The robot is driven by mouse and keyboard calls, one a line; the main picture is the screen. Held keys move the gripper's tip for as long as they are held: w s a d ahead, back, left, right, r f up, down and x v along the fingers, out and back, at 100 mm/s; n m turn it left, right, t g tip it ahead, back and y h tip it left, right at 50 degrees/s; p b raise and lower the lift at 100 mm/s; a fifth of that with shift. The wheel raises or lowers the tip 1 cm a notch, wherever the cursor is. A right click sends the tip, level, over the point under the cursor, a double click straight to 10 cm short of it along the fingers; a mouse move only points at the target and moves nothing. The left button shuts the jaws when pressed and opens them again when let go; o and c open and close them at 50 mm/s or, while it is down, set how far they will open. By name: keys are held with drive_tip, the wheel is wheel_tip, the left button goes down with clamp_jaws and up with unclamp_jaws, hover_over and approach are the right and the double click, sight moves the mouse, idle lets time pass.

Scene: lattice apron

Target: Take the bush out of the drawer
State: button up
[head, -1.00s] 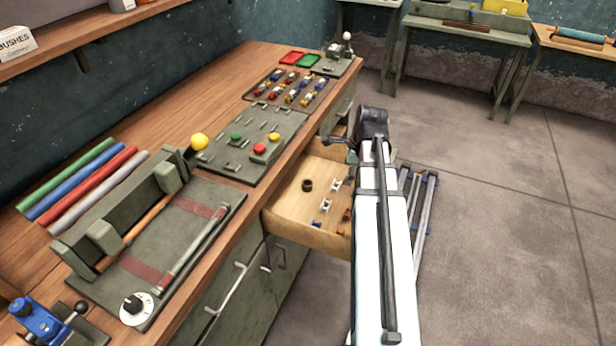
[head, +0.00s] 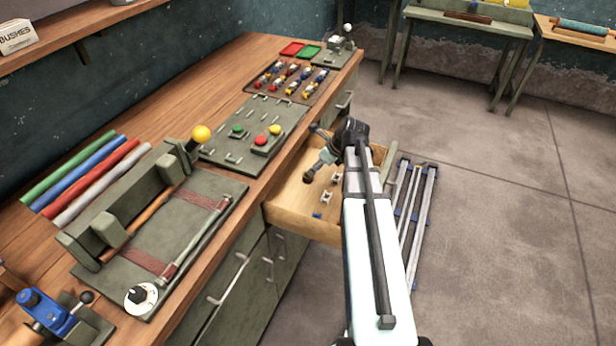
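The open drawer (head: 298,221) sticks out from the bench front, with a light wooden floor. My gripper (head: 311,177) reaches down into it from the right, over its left-middle part. The dark ring-shaped bush, seen earlier on the drawer floor at this place, cannot be made out apart from the gripper's dark tip. The fingers are small and dark here, so I cannot tell whether they are open or shut, or whether they touch the bush.
White spool-shaped pieces (head: 326,197) and a small blue piece (head: 317,214) lie in the drawer near the gripper. My arm hides the drawer's right part. The bench top (head: 170,110) carries a button panel (head: 245,135) and colored rods (head: 80,170).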

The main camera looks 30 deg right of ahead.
drive_tip(key=x, duration=0.3)
drive_tip(key=shift+w+f, duration=0.1)
drive_tip(key=shift+f, duration=0.05)
drive_tip(key=shift+w+f+p, duration=0.35)
drive_tip(key=shift+f+p, duration=0.1)
drive_tip(key=shift+f, duration=0.1)
drive_tip(key=shift+p+x, duration=0.45)
drive_tip(key=shift+x, duration=1.55)
drive_tip(key=shift+d, duration=0.15)
clamp_jaws()
